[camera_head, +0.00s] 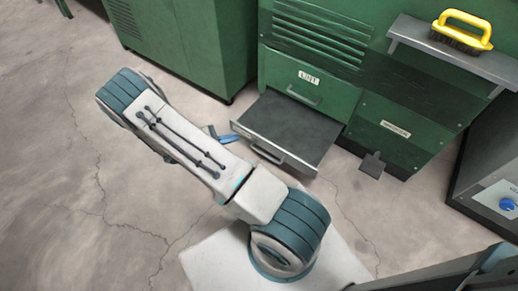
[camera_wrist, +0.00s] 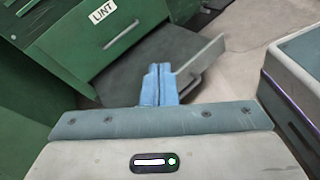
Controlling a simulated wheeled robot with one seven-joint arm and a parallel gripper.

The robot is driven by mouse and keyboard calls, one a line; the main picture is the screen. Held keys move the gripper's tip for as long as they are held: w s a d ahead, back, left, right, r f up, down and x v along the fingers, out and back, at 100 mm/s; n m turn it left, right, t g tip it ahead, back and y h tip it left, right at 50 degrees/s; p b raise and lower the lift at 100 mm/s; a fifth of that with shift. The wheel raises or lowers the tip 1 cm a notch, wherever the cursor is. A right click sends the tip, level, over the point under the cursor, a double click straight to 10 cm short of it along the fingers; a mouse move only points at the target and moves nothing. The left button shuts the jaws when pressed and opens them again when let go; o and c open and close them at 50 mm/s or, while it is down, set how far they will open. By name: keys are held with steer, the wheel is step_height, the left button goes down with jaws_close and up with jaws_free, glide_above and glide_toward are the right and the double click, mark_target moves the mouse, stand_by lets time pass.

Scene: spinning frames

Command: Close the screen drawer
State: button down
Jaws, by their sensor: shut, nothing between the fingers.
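The low drawer (camera_head: 290,122) of the green cabinet is pulled out. It has a dark flat top and a grey front with a bar handle (camera_head: 267,154). The drawer (camera_wrist: 122,70) and its handle (camera_wrist: 190,86) also show in the wrist view. No label is readable on it. My gripper (camera_head: 228,137), with blue fingers, is low at the left of the drawer front, partly hidden by my arm. In the wrist view the fingers (camera_wrist: 159,78) are together and empty, overlapping the drawer's front area. I cannot tell whether they touch it.
A closed drawer labelled LINT (camera_head: 309,82) is above the open one. A yellow-handled brush (camera_head: 462,31) lies on a grey shelf (camera_head: 450,53) at upper right. A dark flat scraper-like thing (camera_head: 373,165) is right of the drawer. A grey unit (camera_head: 490,165) stands far right. Floor before the drawer is clear.

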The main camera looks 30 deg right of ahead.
step_height(320, 180, down, 21)
steer(key=d+n+t+h+b, duration=0.2)
steer(key=n+t+b, duration=0.3)
steer(key=n+t, duration=0.35)
steer(key=b, duration=0.4)
glide_toward(263, 140)
steer(key=shift+n, duration=0.45)
steer(key=x, duration=0.6)
steer(key=shift+d+r, duration=0.15)
steer(key=shift+d, duration=0.25)
steer(key=shift+w+d, duration=0.1)
